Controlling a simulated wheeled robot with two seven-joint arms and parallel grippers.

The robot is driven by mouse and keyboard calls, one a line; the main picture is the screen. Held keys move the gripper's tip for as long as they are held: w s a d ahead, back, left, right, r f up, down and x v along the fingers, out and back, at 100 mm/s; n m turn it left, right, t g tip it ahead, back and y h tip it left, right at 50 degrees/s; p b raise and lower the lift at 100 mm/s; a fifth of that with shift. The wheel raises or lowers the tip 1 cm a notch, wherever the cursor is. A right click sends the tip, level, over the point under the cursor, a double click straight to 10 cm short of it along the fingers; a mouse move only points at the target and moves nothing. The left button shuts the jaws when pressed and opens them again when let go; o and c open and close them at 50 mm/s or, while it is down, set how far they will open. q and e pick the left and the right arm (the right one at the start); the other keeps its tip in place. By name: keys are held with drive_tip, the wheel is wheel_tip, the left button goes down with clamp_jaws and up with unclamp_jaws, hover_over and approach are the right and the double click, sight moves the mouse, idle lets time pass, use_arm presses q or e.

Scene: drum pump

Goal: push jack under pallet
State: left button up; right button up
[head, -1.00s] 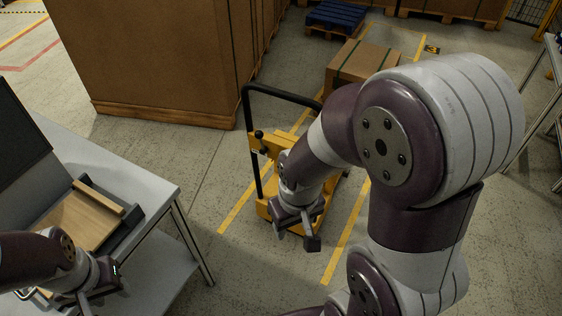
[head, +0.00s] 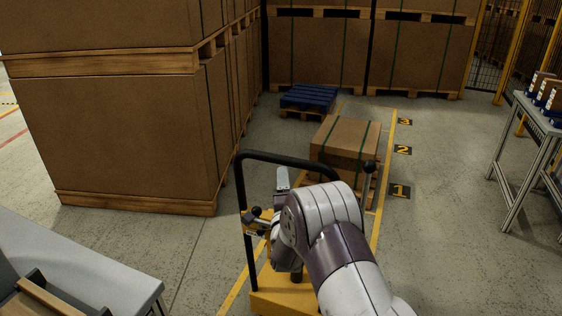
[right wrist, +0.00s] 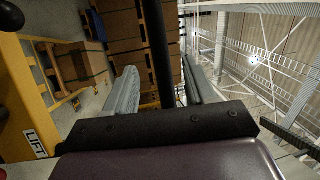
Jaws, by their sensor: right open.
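The yellow jack (head: 282,297) stands between yellow floor lines, with a tall black handle frame (head: 240,195). Beyond it, a strapped cardboard box (head: 345,140) rests on a low wooden pallet, mostly hidden by the box and my arm. My right gripper (head: 283,178) is at the handle frame; the arm hides part of the jack. In the right wrist view its two fingers (right wrist: 160,88) stand apart, with a black handle bar (right wrist: 158,45) running between them. I cannot tell whether they touch it. A yellow panel marked LIFT (right wrist: 35,140) is at left there. My left gripper is out of view.
A tall stack of crates (head: 130,130) stands left of the lane. A blue pallet (head: 308,98) lies behind the box. Floor plates 1 (head: 399,191), 2 and 3 mark the lane's right side. Grey tables (head: 85,265) stand at lower left and far right. Floor right of the lane is clear.

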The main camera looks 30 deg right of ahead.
sight(282, 164)
drive_tip(key=x, duration=0.9)
drive_tip(key=shift+w, duration=0.2)
clamp_jaws()
